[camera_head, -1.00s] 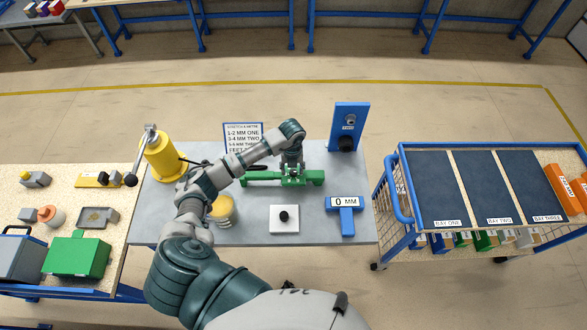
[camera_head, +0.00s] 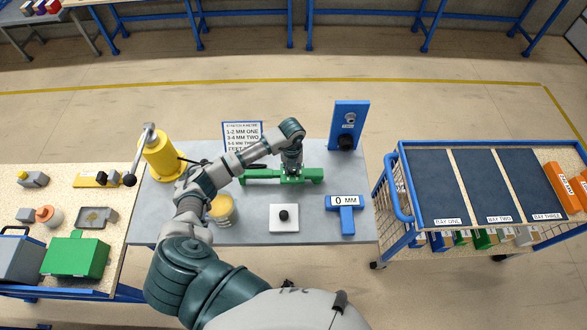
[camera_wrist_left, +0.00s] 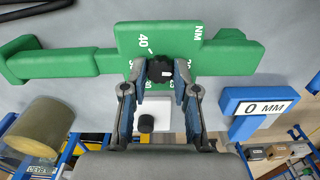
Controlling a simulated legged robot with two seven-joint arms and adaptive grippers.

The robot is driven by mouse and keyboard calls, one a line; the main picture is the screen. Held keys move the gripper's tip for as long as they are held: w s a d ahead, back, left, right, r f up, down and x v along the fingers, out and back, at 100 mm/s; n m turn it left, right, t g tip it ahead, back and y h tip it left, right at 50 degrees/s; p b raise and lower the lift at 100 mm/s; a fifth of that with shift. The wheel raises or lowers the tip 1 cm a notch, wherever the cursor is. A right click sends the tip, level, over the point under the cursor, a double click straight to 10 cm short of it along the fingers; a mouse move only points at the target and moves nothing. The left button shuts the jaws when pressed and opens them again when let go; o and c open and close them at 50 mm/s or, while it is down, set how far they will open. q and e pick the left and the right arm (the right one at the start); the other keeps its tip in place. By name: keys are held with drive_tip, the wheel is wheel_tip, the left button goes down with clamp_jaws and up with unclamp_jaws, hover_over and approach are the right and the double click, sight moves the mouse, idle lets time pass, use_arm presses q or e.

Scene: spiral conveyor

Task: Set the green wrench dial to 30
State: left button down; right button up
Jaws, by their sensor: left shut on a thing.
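The green wrench (camera_head: 270,176) lies across the back middle of the grey table. My left gripper (camera_wrist_left: 160,78) is over the wrench from above, shut on the black dial knob, one finger on each side. In the head view my left gripper (camera_head: 292,170) hides the dial. My right gripper is not seen.
A white box with a black knob (camera_head: 284,217) and a blue "0 MM" gauge (camera_head: 346,211) sit in front of the wrench. A blue stand (camera_head: 348,125), a sign (camera_head: 242,137) and a yellow device (camera_head: 162,157) surround it. A cart (camera_head: 460,220) stands right.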

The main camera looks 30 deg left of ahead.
use_arm(q)
drive_tip(key=shift+a+f+m+b, duration=0.1)
drive_tip(key=shift+f+m+b, duration=0.1)
drive_tip(key=shift+m+b, duration=0.3)
drive_tip(key=shift+m, duration=0.5)
drive_tip(key=m+b, duration=0.2)
drive_tip(key=shift+d+m, duration=0.4)
drive_tip(key=shift+m+b, duration=0.5)
drive_tip(key=shift+m, duration=0.4)
drive_tip(key=m+b, duration=0.2)
drive_tip(key=m, duration=0.2)
drive_tip(key=shift+a+b, duration=0.15)
drive_tip(key=shift+b, duration=0.25)
drive_tip(key=m+b, duration=0.2)
drive_tip(key=m, duration=0.2)
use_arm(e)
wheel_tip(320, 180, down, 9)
use_arm(q)
drive_tip(key=m+b, duration=0.3)
drive_tip(key=m, duration=0.3)
drive_tip(key=shift+m+b, duration=0.35)
drive_tip(key=shift+m, duration=0.05)
drive_tip(key=shift+m+b, duration=0.4)
drive_tip(key=shift+m, duration=0.6)
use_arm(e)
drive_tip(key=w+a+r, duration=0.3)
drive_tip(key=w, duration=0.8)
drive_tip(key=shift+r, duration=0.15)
